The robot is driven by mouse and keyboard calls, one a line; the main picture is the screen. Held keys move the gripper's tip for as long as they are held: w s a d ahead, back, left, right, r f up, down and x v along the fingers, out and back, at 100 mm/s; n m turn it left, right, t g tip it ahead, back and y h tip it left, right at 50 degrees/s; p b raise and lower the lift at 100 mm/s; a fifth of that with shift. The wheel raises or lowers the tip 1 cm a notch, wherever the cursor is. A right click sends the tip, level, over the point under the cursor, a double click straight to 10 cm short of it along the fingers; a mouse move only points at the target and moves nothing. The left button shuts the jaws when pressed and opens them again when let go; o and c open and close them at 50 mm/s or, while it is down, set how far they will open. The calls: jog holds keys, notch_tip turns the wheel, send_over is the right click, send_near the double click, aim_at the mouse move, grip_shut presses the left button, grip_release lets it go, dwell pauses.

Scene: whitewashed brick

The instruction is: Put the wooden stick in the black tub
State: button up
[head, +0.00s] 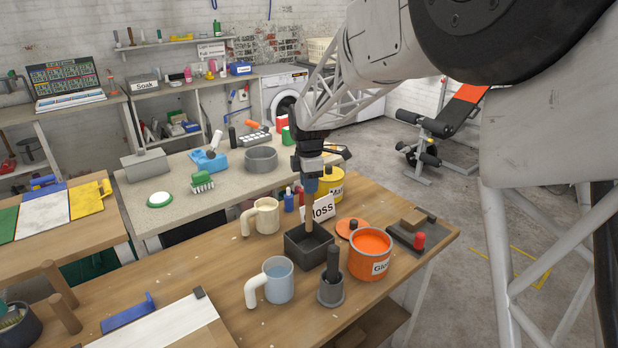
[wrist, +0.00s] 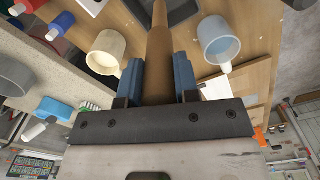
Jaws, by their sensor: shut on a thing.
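The wooden stick (head: 309,214) is a brown rod held roughly upright. My gripper (head: 312,186) is shut on its upper part, with blue fingers on either side of it. In the wrist view my gripper (wrist: 158,80) holds the stick (wrist: 159,50), which runs away from the fingers. The black tub (head: 308,259) is a dark square open box on the wooden table, directly below my gripper. The stick's lower end shows at the tub's opening in the head view. I cannot tell whether it is inside the rim or just above it.
Close around the tub are a cream mug (head: 266,215), a blue-grey mug (head: 279,279), a grey mortar with a dark pestle (head: 331,291), an orange pot (head: 371,251) and a white "Moss" sign (head: 324,207). A yellow tin (head: 331,183) stands behind.

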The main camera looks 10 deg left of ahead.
aim_at(309, 199)
jog(key=shift+f, duration=2.9)
jog(key=o, duration=1)
jog(key=shift+r, duration=3.9)
